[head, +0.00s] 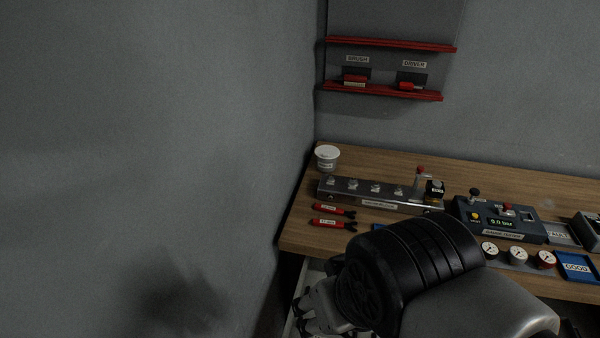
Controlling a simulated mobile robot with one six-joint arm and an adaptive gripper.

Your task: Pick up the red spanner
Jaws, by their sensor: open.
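Two red-handled spanners with dark open-ended jaws lie side by side on the wooden bench near its left end. The farther red spanner (331,209) and the nearer red spanner (330,223) both have small white labels, too small to read. Both point their dark ends to the right. My gripper (306,322) is at the bottom of the head view, in front of the bench edge and nearer to me than the spanners. It is open and touches neither spanner. My black wrist hides part of it and part of the bench.
Behind the spanners are a metal rail (347,191) with several fittings and a white cup (327,156). A dark control box (498,219), several gauges (517,255) and a blue GOOD tray (576,267) stand to the right. A red-edged wall shelf (384,91) hangs above. A grey wall (200,130) borders the left.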

